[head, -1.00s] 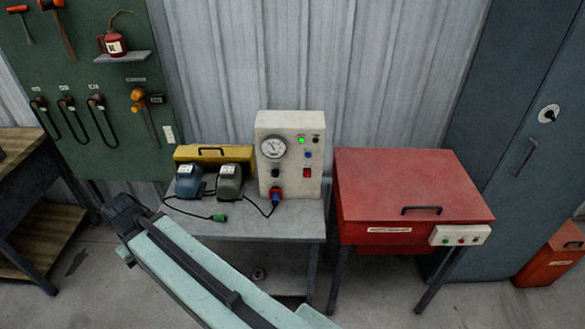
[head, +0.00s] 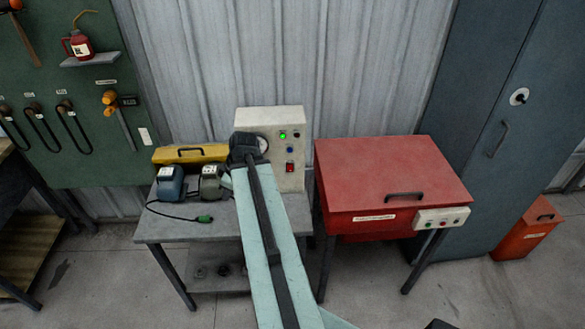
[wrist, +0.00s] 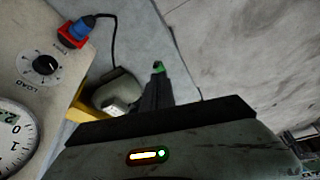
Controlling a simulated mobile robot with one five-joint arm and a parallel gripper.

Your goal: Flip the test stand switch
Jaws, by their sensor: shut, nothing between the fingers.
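The test stand is a cream box (head: 270,116) at the back of the grey bench. Its red switch (head: 290,168) shows low on the right of its face, below a lit green lamp (head: 283,135). My arm covers most of the gauge, the knob and the plug in the head view. In the wrist view the gauge (wrist: 14,140), LOAD knob (wrist: 45,65) and red-blue plug (wrist: 75,31) are at the left; the switch is not seen there. My gripper (wrist: 157,75) is shut and empty, apart from the panel. In the head view its fingers cannot be made out.
A blue motor (head: 170,184), a grey motor (head: 212,186) and a yellow case (head: 188,154) crowd the bench's left. A green plug (head: 205,218) on a cable lies in front. A red cabinet (head: 390,175) stands close on the right.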

